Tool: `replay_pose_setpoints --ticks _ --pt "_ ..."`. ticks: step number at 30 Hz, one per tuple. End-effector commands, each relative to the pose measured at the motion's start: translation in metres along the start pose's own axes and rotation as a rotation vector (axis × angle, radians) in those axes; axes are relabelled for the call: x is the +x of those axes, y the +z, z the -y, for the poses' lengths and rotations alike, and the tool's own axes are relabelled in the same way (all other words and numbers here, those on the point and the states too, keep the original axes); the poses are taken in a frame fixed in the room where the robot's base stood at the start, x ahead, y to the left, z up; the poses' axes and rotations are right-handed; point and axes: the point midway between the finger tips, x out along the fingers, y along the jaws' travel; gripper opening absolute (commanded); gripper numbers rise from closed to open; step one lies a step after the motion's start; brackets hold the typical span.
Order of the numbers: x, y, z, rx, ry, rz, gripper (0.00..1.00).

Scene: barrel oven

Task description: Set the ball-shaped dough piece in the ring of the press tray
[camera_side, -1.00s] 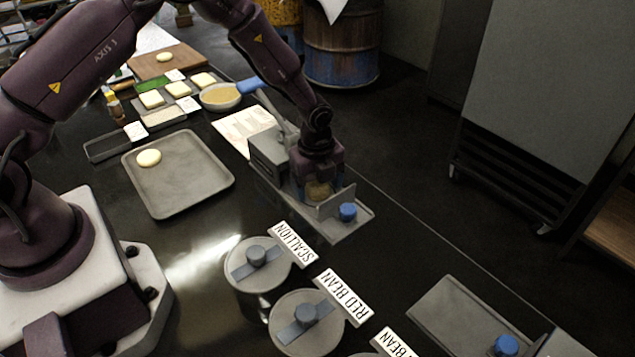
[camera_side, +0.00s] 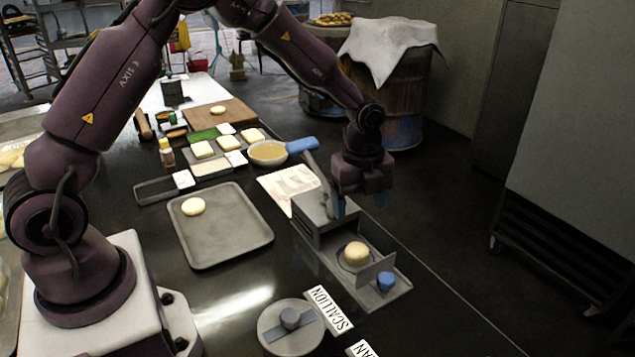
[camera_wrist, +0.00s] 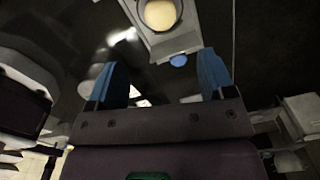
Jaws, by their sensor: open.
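The ball-shaped dough piece (camera_side: 356,254) is round and pale tan. It sits in the dark ring on the grey press tray (camera_side: 398,291), in front of the press body (camera_side: 313,218); the wrist view shows the dough (camera_wrist: 160,14) inside the ring too. My gripper (camera_side: 362,205) is above and behind the dough, apart from it. In the wrist view my gripper's blue fingers (camera_wrist: 162,80) are spread with nothing between them. A blue knob (camera_side: 386,281) is at the tray's front end, by an upright plate.
A grey baking tray (camera_side: 228,232) with a flat dough disc (camera_side: 193,206) lies to the left. A lidded scallion pot (camera_side: 290,325) stands in front. Farther back are a pan (camera_side: 268,152) with a blue handle and a cloth-covered barrel (camera_side: 395,95).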

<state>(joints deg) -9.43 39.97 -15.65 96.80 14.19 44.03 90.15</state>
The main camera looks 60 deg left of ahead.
Motion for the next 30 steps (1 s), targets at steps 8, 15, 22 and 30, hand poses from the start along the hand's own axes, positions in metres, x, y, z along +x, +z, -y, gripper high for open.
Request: replay_pose_setpoints --ticks 8,15,22,30 --pt "-0.048 0.001 -0.014 -0.171 -0.052 0.040 0.76" --pt "-0.146 -0.005 -0.075 -0.673 -0.199 0.062 0.76" --pt "-0.203 -0.018 -0.154 -1.188 -0.346 -0.046 0.76" --pt "-0.217 -0.034 -0.224 -1.644 -0.423 -0.264 0.76"
